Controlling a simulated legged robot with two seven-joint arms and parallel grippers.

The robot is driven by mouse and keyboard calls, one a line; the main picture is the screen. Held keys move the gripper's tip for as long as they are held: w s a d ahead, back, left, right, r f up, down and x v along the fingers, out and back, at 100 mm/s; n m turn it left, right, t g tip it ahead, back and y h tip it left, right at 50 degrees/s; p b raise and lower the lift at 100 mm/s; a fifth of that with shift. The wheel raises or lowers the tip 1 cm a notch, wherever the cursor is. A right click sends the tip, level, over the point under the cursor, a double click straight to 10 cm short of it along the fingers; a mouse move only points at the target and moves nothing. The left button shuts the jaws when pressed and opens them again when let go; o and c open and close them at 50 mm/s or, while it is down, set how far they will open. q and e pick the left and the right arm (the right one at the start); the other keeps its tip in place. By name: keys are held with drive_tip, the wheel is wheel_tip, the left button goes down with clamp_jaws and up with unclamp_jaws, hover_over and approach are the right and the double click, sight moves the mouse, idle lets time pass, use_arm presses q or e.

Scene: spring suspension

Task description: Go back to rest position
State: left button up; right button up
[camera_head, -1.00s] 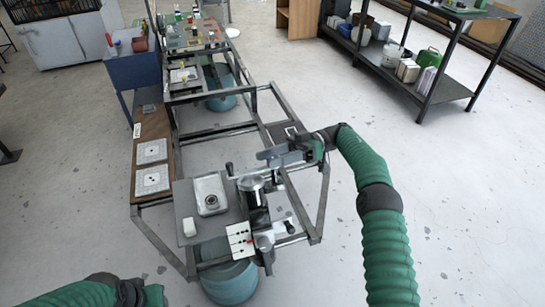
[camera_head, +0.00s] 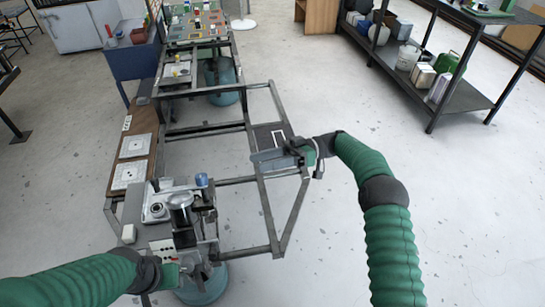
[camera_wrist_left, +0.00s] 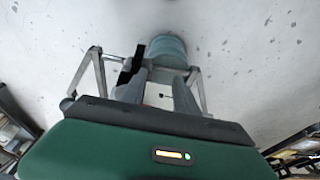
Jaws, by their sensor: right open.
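My right gripper (camera_head: 270,160) is open and empty in the head view, above the grey metal frame and apart from the machine. My green left arm comes in from the lower left, and its gripper (camera_head: 195,278) is beside the lower front of the spring suspension machine (camera_head: 180,215), partly hidden by it. I cannot tell whether they touch. In the left wrist view the left fingers (camera_wrist_left: 158,92) stand apart with nothing visible held between them.
The metal frame bench (camera_head: 235,182) runs away from me, with a brown board (camera_head: 140,145) along its left side. A blue-green drum (camera_head: 205,285) stands under the machine. A dark shelf (camera_head: 450,95) is at the back right. The floor on the right is clear.

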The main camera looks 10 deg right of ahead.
drive_tip(key=w+r+m+t+h+p, duration=0.55)
drive_tip(key=w+r+m+t, duration=0.35)
drive_tip(key=w+r+t, duration=0.6)
drive_tip(key=s+d+f+m+g+h+p, duration=0.1)
drive_tip(key=s+d+f+m+h, duration=0.2)
drive_tip(key=s+d+f+h, duration=0.4)
drive_tip(key=s+d+f+m+h+p, duration=0.1)
drive_tip(key=s+d+f+m+h, duration=0.3)
drive_tip(key=s, duration=0.5)
use_arm(q)
drive_tip(key=w+p+v, duration=0.1)
drive_tip(key=w+v, duration=0.1)
drive_tip(key=v, duration=0.7)
drive_tip(key=shift+r+p, duration=0.15)
drive_tip(key=shift+p, duration=0.2)
use_arm(e)
drive_tip(key=s+f+g+h, duration=0.1)
drive_tip(key=s+f+g, duration=0.2)
drive_tip(key=s, duration=0.8)
drive_tip(key=s+f+g+h, duration=0.1)
drive_tip(key=s+f+g, duration=0.2)
drive_tip(key=s, duration=0.9)
drive_tip(key=shift+d+f+g, duration=0.3)
drive_tip(key=shift+f+g, duration=0.1)
drive_tip(key=shift+g, duration=0.3)
